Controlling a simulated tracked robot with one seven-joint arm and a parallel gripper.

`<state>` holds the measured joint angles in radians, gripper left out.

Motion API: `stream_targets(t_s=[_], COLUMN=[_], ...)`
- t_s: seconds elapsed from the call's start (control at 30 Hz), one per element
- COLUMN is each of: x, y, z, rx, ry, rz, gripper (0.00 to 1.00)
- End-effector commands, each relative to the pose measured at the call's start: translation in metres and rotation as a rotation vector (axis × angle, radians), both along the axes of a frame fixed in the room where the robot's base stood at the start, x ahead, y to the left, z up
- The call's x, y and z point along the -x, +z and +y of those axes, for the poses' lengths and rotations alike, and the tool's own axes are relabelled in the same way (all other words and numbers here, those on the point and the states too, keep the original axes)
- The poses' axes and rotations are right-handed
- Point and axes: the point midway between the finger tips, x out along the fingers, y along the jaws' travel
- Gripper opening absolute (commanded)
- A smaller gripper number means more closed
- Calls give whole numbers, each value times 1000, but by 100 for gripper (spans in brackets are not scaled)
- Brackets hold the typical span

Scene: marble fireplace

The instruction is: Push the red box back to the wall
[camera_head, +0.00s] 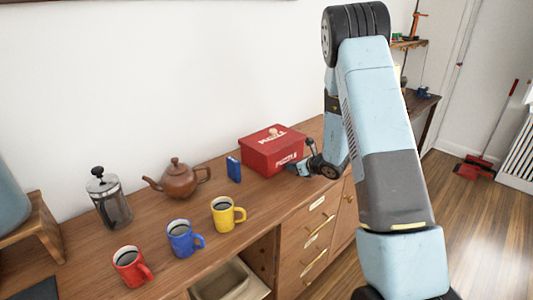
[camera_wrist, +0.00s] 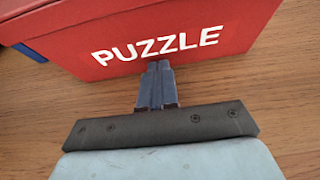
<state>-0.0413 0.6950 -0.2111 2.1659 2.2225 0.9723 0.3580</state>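The red box (camera_head: 271,149) with "PUZZLE" lettering sits on the wooden sideboard, near the white wall. In the wrist view, its lettered front face (camera_wrist: 165,45) fills the upper part of the picture. My gripper (camera_head: 301,168) is low over the sideboard top, in front of the box. In the wrist view, my gripper (camera_wrist: 157,72) has its fingers together with nothing between them. The fingertips are at the lower edge of the front face; I cannot tell whether they touch it. The gap between the box and the wall is hard to judge.
A small blue box (camera_head: 234,169) stands just left of the red box. A brown teapot (camera_head: 178,179), a French press (camera_head: 108,198) and red (camera_head: 130,266), blue (camera_head: 183,238) and yellow (camera_head: 225,214) mugs stand further left. Bare sideboard lies before the red box.

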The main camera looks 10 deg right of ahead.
Motion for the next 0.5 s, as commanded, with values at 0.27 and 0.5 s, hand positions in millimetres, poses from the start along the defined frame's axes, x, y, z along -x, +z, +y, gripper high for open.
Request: stream_targets(t_s=[0.27, 0.5], x=[-7, -14], y=[0, 0], z=[6, 11], rx=[0, -2], ry=[1, 1], rz=[-1, -1], gripper=[0, 0])
